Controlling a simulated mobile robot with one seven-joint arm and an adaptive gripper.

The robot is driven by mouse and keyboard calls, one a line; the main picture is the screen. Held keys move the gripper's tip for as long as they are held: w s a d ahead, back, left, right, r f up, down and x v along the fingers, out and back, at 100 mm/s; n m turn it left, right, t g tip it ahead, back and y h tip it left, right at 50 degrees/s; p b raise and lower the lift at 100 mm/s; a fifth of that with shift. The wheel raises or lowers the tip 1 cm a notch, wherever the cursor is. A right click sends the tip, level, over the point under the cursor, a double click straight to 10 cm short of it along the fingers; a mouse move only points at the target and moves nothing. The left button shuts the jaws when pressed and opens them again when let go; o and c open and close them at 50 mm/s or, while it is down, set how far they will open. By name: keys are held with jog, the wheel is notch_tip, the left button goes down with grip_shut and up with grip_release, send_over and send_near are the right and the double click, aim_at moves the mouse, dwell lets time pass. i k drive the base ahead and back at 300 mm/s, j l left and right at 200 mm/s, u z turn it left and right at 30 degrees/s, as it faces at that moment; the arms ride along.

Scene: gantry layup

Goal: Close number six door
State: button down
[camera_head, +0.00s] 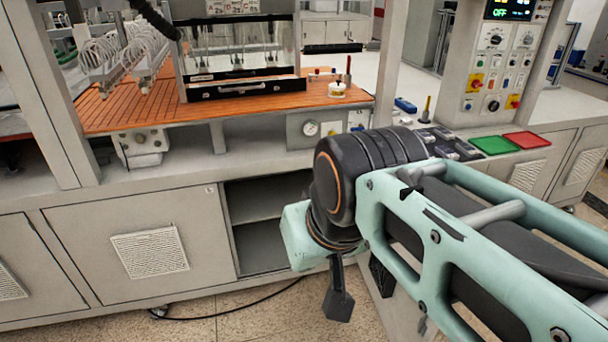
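The grey cabinet under the bench has an open compartment (262,225) with a shelf inside, left of my arm. A grey panel (368,301), which looks like its door swung outward, shows below and behind my arm; most of it is hidden. No number six can be read on any door.
A shut door with a vent (140,247) is left of the opening, and another vented door (528,176) is at the right. The orange worktop (150,103) and control panel (494,65) are above. A black cable (235,312) lies on the floor.

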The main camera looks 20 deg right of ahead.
aim_at(401, 317)
jog(key=k+l, duration=0.15)
jog(key=l, duration=0.2)
jog(key=k+l+u, duration=0.1)
jog(key=l, duration=0.3)
jog(key=k+l, duration=0.25)
jog(key=k+l+u, duration=0.1)
jog(key=l, duration=0.35)
jog(key=k+l, duration=0.15)
jog(key=l, duration=0.25)
jog(key=k+l+u, duration=0.1)
jog(key=l, duration=0.25)
jog(key=k+l, duration=0.15)
jog(key=l, duration=0.25)
jog(key=k+l, duration=0.15)
jog(key=l, duration=0.2)
jog(key=l+u, duration=0.15)
jog(key=l, duration=0.5)
jog(key=i+l+u, duration=0.4)
jog(key=i+l, duration=0.6)
jog(key=k+j+u, duration=0.1)
jog(key=k+j, duration=0.2)
jog(key=j, duration=0.2)
jog(key=l+u, duration=0.05)
